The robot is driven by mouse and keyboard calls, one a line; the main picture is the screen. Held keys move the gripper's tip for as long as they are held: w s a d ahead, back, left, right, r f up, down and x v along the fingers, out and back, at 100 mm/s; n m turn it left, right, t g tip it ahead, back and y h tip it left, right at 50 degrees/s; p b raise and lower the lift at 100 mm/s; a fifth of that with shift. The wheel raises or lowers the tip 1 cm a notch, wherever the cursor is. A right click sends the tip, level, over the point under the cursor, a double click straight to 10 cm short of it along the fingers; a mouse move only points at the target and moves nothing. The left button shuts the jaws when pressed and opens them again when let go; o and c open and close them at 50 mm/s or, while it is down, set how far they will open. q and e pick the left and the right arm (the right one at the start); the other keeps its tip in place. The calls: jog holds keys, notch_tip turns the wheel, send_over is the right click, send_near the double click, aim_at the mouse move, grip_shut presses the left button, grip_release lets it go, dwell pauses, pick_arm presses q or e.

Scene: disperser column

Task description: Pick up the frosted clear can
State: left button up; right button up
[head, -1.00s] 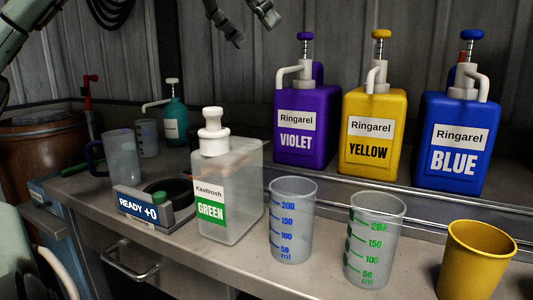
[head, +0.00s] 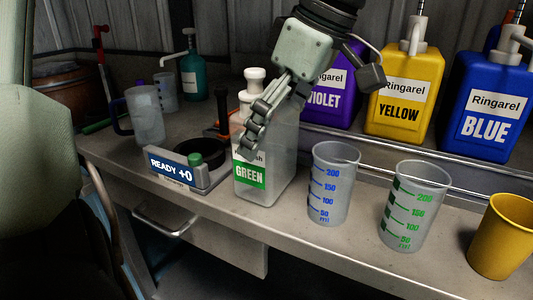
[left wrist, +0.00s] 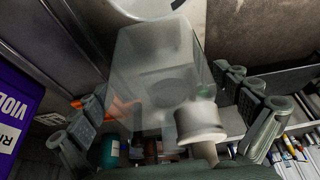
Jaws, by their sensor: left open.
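The frosted clear can (head: 264,178) stands upright on the bench, with a white cap and a green "GREEN" label. My left gripper (head: 258,122) is open at the can, one finger in front of its upper part and covering some of the label. In the left wrist view the can (left wrist: 160,70) lies between the spread fingers of my left gripper (left wrist: 165,118), its white cap (left wrist: 200,122) near the bottom of the picture. Whether any finger touches the can is not clear. My right gripper is not in view.
Two clear measuring cups (head: 333,190) (head: 413,212) and a yellow cup (head: 503,238) stand to the right. Violet (head: 338,108), yellow (head: 402,102) and blue (head: 485,125) pump cans stand behind. A "READY +0" device (head: 175,170) and a jug (head: 148,118) are left.

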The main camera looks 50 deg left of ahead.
pick_arm(q)
jog(key=shift+x, duration=1.2)
jog(key=shift+w, duration=0.1)
jog(key=c, duration=1.1)
